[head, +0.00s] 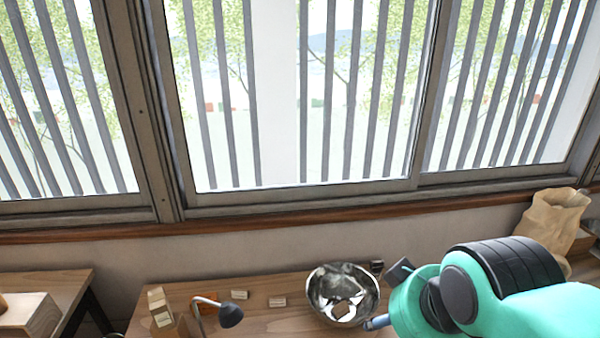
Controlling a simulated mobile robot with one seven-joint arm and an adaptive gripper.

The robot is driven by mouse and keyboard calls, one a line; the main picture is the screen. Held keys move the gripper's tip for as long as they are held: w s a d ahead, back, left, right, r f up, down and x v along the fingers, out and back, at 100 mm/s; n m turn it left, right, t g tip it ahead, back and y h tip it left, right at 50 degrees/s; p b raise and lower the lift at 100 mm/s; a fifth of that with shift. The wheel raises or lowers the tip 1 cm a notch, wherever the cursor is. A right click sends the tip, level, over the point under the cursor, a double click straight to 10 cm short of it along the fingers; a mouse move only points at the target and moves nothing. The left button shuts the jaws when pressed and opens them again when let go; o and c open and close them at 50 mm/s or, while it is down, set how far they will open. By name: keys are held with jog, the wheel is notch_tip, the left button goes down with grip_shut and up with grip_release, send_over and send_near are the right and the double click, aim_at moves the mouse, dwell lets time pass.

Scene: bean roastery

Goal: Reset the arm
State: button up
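My teal and black arm (520,290) reaches in from the lower right in the head view, over the right part of the wooden table. Its far end lies just right of a shiny metal bowl. Dark and blue-grey parts stick out there, but I cannot make out clear fingertips. I cannot tell whether my gripper is open or shut, or whether it holds anything.
The metal bowl (342,294) stands on the wooden table (262,318). A paper bag (553,220) stands far right. A slatted window (300,90) is behind.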

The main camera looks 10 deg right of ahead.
notch_tip(320, 180, down, 4)
jog(key=b, duration=0.3)
jog(key=shift+f+b, duration=0.25)
jog(key=shift+b, duration=0.1)
